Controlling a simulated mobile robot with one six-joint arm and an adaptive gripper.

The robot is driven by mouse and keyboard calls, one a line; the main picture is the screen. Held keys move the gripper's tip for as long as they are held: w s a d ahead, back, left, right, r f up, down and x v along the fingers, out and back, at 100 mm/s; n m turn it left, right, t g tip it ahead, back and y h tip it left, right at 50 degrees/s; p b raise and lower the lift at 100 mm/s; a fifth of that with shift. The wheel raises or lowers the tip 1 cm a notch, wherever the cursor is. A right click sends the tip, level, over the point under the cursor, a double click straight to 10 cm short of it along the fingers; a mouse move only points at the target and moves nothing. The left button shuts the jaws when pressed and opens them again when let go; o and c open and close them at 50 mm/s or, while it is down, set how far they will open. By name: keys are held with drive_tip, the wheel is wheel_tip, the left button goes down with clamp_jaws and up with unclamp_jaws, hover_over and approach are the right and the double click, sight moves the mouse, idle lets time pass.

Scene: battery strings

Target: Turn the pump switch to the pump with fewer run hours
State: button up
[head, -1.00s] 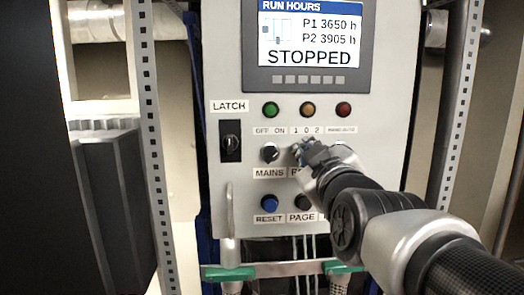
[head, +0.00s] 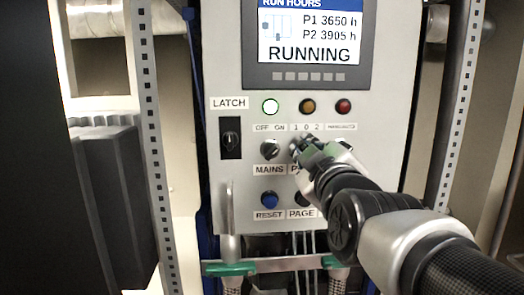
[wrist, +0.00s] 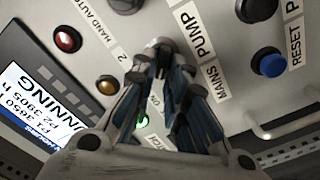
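The panel display (head: 310,32) reads P1 3650 h, P2 3905 h and RUNNING; it also shows at the left of the wrist view (wrist: 35,105). My gripper (head: 298,147) is at the pump switch, under the "1 0 2" label (head: 307,127). In the wrist view, my gripper's fingertips (wrist: 162,52) close in around the dark pump switch knob (wrist: 158,44), beside the PUMP label (wrist: 196,32). The fingers hide most of the knob, so its pointer direction cannot be read. The green lamp (head: 270,106) is lit bright.
The mains knob (head: 270,149) is just left of my gripper. The latch switch (head: 230,141) is farther left. The blue reset button (head: 269,199) and black page button (head: 302,199) are below. Amber (head: 307,106) and red (head: 343,106) lamps sit above. A metal upright (head: 150,140) stands left.

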drive_tip(key=shift+o, duration=1.3)
drive_tip(key=s, duration=0.7)
drive_tip(key=shift+s, duration=0.3)
drive_tip(key=s+a+f+m+g+y+b, duration=0.1)
drive_tip(key=s+f+m+g+b, duration=0.15)
drive_tip(key=f, duration=0.75)
drive_tip(key=s+a+f+m+g+b, duration=0.1)
drive_tip(key=s+f+g+b, duration=0.15)
drive_tip(key=f, duration=0.75)
drive_tip(key=s+d+f+m+g+b, duration=0.1)
drive_tip(key=s+f+m+g+b, duration=0.1)
drive_tip(key=s+f+g, duration=0.2)
drive_tip(key=s+d+f+m+g+h+b, duration=0.1)
drive_tip(key=s+d+f+m+g+b, duration=0.1)
drive_tip(key=s+f, duration=0.8)
wheel_tip(320, 180, down, 4)
drive_tip(key=shift+s+m+g, duration=0.2)
drive_tip(key=shift+m+g, duration=0.65)
drive_tip(key=shift+g, duration=0.25)
